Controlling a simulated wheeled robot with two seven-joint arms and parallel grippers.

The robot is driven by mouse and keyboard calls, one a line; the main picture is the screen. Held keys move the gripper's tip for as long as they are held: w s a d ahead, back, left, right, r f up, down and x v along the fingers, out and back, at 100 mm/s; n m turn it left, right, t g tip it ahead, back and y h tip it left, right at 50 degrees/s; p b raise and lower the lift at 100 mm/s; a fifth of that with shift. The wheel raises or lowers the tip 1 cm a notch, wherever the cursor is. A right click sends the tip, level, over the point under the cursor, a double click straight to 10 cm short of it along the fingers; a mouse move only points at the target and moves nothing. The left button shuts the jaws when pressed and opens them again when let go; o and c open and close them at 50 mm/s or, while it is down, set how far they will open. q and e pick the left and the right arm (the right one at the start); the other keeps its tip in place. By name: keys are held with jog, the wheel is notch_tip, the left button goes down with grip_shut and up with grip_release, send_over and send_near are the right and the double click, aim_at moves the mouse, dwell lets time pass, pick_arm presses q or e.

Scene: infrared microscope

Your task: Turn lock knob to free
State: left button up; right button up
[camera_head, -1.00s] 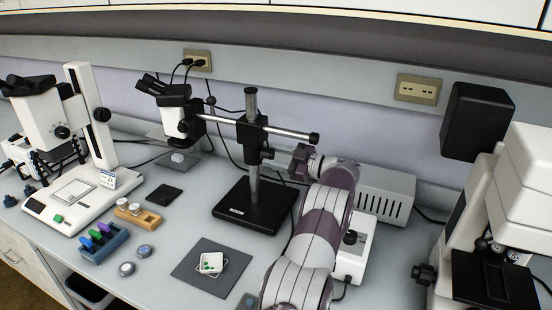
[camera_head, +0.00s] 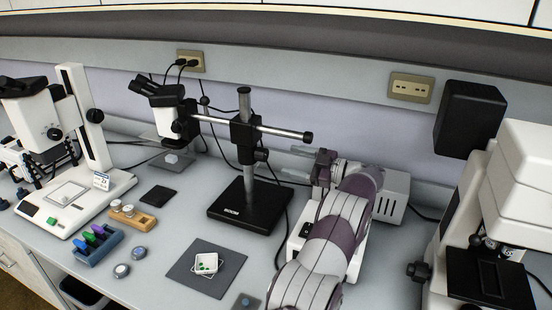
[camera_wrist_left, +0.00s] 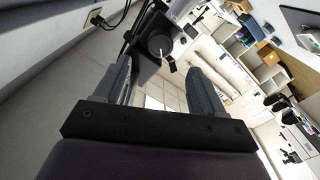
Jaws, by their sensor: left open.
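The boom stand's post (camera_head: 246,110) rises from a black base (camera_head: 250,205). A black clamp block (camera_head: 243,135) joins it to the horizontal arm (camera_head: 285,132). A dark lock knob (camera_head: 262,155) shows on the clamp's right side. My left gripper (camera_head: 298,162) is right of the knob, apart from it, with its fingers pointing left toward the post. In the left wrist view, the gripper (camera_wrist_left: 158,66) is open and empty. A round dark knob (camera_wrist_left: 159,44) shows beyond the fingertips, between them. Its turn angle cannot be read. My right gripper is not in view.
The microscope head (camera_head: 165,105) hangs at the boom's left end. A white-grey box (camera_head: 392,197) stands behind my left arm. A large white instrument (camera_head: 525,180) fills the right. A dark mat (camera_head: 192,283) with a small white dish (camera_head: 206,264) lies in front.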

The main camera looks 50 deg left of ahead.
pick_arm(q)
jog(key=v, duration=0.5)
dwell(0.3)
